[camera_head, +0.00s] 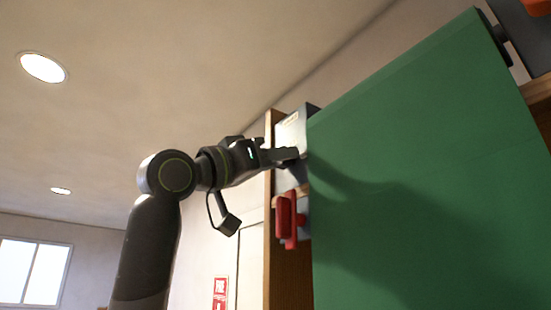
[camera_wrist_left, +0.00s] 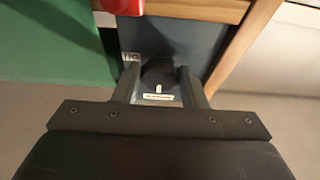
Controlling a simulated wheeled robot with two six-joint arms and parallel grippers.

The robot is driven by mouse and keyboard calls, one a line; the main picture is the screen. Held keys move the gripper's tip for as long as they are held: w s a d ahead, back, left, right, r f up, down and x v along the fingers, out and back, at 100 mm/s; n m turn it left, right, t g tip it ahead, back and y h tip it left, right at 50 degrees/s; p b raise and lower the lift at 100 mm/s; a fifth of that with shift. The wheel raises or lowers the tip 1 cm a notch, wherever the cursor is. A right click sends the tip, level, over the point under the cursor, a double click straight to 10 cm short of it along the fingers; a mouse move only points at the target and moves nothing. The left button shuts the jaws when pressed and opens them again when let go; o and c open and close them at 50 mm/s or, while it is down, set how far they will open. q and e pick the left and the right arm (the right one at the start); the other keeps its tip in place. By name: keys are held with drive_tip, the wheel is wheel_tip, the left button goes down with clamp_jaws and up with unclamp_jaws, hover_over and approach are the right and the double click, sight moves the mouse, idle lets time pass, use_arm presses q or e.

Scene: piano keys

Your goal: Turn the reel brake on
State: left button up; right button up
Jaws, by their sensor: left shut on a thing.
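A grey metal box (camera_head: 291,128) with a small label is fixed to the wooden post at the left edge of the green sheet. My left gripper (camera_head: 288,154) reaches it from the left. In the left wrist view, the fingers of my left gripper (camera_wrist_left: 160,80) stand on either side of a dark knob-like part (camera_wrist_left: 158,72) on a grey-blue plate (camera_wrist_left: 180,38). They are shut on it. Which way the part is turned is hard to tell. My right gripper is not in view.
A red handle (camera_head: 287,218) sits on the post just below my gripper. The large green sheet (camera_head: 420,170) fills the right side. A wooden post (camera_head: 288,280) runs down beside it. Open room lies to the left.

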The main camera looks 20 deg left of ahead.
use_arm(q)
drive_tip(key=shift+m+h, duration=0.3)
drive_tip(key=shift+m, duration=0.3)
drive_tip(key=shift+w+a+r+m+g+h, duration=0.1)
drive_tip(key=shift+m+g+h, duration=0.15)
drive_tip(key=shift+m+g, duration=2.25)
drive_tip(key=shift+w+a+r+m+g+h, duration=0.15)
drive_tip(key=shift+m+g, duration=0.3)
drive_tip(key=shift+m, duration=4.1)
drive_tip(key=shift+s+r+m+g+h, duration=0.1)
drive_tip(key=shift+m+g+h, duration=0.2)
drive_tip(key=shift+m+g, duration=2.2)
drive_tip(key=shift+m+t, duration=1.05)
drive_tip(key=shift+m, duration=0.1)
drive_tip(key=o, duration=1)
drive_tip(key=b+v, duration=0.1)
drive_tip(key=v, duration=1.6)
drive_tip(key=shift+a+r, duration=0.1)
drive_tip(key=shift+a, duration=0.1)
